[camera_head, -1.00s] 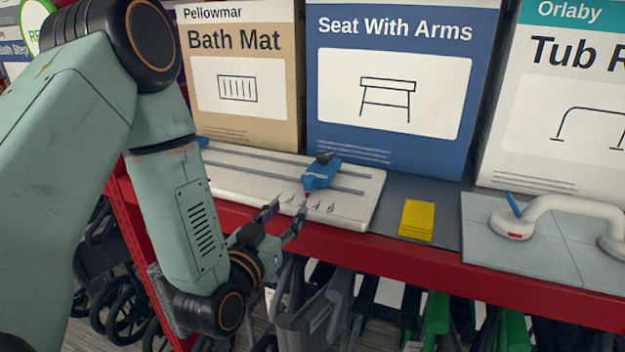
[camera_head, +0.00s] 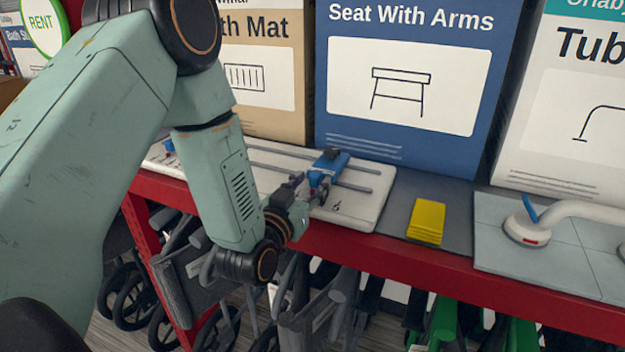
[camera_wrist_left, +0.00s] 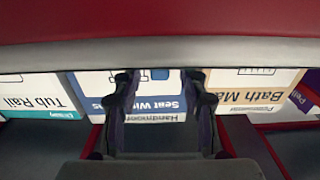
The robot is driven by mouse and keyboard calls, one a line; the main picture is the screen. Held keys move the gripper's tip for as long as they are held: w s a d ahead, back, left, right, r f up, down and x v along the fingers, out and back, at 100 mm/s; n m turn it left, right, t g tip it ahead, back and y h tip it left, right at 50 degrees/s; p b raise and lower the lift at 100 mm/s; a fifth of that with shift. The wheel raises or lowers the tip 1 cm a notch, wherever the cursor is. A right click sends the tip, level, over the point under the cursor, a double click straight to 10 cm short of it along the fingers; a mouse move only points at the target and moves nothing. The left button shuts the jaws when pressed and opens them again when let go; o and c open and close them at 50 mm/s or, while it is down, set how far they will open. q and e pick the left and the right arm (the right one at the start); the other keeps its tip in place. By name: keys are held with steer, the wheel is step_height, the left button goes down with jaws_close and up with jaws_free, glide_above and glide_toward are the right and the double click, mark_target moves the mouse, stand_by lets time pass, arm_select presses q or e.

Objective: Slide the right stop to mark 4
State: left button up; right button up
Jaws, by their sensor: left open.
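The right stop (camera_head: 328,168) is a blue block with a dark knob, sitting on two grey rails of a white board (camera_head: 365,213). Another blue stop (camera_head: 168,147) shows at the board's left end, partly behind my left arm. My left gripper (camera_head: 308,187) is open at the right stop's front left side. I cannot tell whether its fingers touch or straddle the stop. One small printed mark shows just right of the gripper, too small to read surely; the arm hides other marks. In the left wrist view the two fingers (camera_wrist_left: 162,82) stand apart.
A yellow block (camera_head: 427,221) lies on a grey mat right of the board. A white handle (camera_head: 525,228) with a blue lever stands farther right. The Seat With Arms box (camera_head: 400,125) stands close behind the rails. The red shelf edge (camera_head: 400,257) runs in front.

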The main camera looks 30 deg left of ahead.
arm_select(q)
steer(key=shift+w+f, duration=0.1)
steer(key=shift+w, duration=0.75)
steer(key=shift+s+a, duration=0.1)
steer(key=shift+c, duration=0.7)
steer(key=shift+d, duration=0.2)
steer(key=c, duration=0.4)
steer(key=shift+a, duration=0.15)
jaws_close()
